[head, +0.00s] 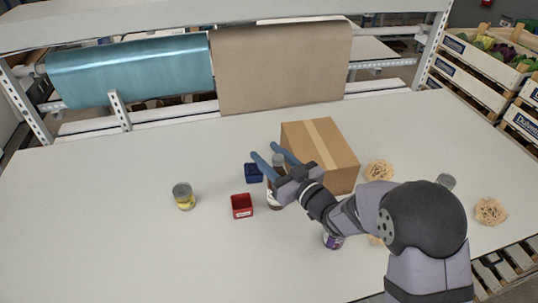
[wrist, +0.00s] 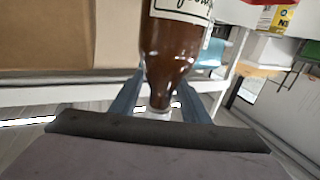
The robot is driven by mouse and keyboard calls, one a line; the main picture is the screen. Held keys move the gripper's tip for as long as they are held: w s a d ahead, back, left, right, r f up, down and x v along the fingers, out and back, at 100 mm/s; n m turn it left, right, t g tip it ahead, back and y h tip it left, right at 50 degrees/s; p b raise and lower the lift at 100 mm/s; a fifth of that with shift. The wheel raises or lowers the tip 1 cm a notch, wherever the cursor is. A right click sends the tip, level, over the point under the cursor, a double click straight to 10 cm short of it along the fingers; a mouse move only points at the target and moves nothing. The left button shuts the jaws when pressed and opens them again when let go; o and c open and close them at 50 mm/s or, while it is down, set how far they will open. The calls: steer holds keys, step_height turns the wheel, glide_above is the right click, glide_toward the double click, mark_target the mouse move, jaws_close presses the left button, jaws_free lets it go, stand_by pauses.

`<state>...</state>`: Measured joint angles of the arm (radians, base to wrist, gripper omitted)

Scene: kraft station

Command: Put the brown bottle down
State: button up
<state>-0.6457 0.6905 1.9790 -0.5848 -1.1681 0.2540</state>
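The brown bottle (head: 273,201) is upright just left of the cardboard box, partly hidden by my gripper. My gripper (head: 264,150) reaches in from the right, with its two blue fingers on either side of the bottle's upper part. It looks shut on the bottle. The wrist view is upside down. There the bottle (wrist: 173,50) shows its pale label and dark brown glass, with the neck between the fingers (wrist: 158,90). Whether its base touches the table is hard to tell.
The cardboard box (head: 345,178) stands close on the right. A red bin (head: 242,206) and blue bin (head: 253,173) are close on the left. A yellow-labelled can (head: 184,197) is farther left. The white table (head: 100,240) is clear at the front left.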

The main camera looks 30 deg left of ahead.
steer(key=shift+r, duration=0.1)
steer(key=b+v, duration=0.3)
steer(key=v, duration=0.7)
steer(key=shift+d, duration=0.15)
steer(key=shift+b+v, duration=0.35)
steer(key=shift+v, duration=0.5)
